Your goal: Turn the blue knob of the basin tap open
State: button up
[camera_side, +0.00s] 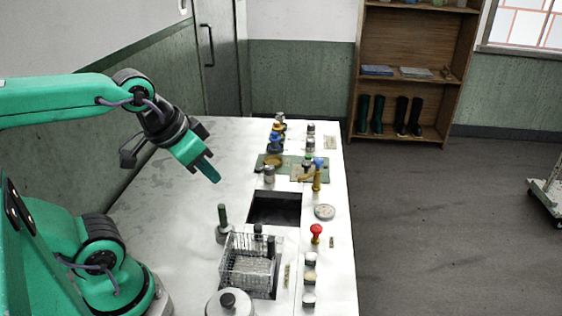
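A small blue knob (319,162) tops a brass-coloured tap post (317,180) at the right side of the white worktop. The post stands upright, just behind and right of a dark rectangular basin opening (274,208). My green gripper (209,170) hangs above the worktop, left of the basin and well apart from the knob. Its fingers point down and to the right and overlap from this side, so I cannot tell how far apart they are. I see nothing held at their tips. The knob's turned position is too small to read.
A wire rack (248,260) and a lidded grey pot (230,303) stand nearer. A green board (268,163) with several small items lies behind the basin. The worktop's left part is clear.

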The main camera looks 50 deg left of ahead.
jog(key=o, duration=0.7)
jog(key=shift+w+r, duration=0.25)
jog(key=shift+w, duration=0.05)
jog(key=w+r+m+g, duration=0.1)
jog(key=w+r+m, duration=0.3)
jog(key=w, duration=0.5)
jog(key=shift+a+r, duration=0.2)
jog(key=shift+a, duration=0.25)
jog(key=m+g, duration=0.5)
jog(key=m, duration=0.9)
send_over(318, 159)
jog(key=shift+f, duration=6.3)
jog(key=shift+f, duration=0.15)
jog(key=shift+f, duration=3.75)
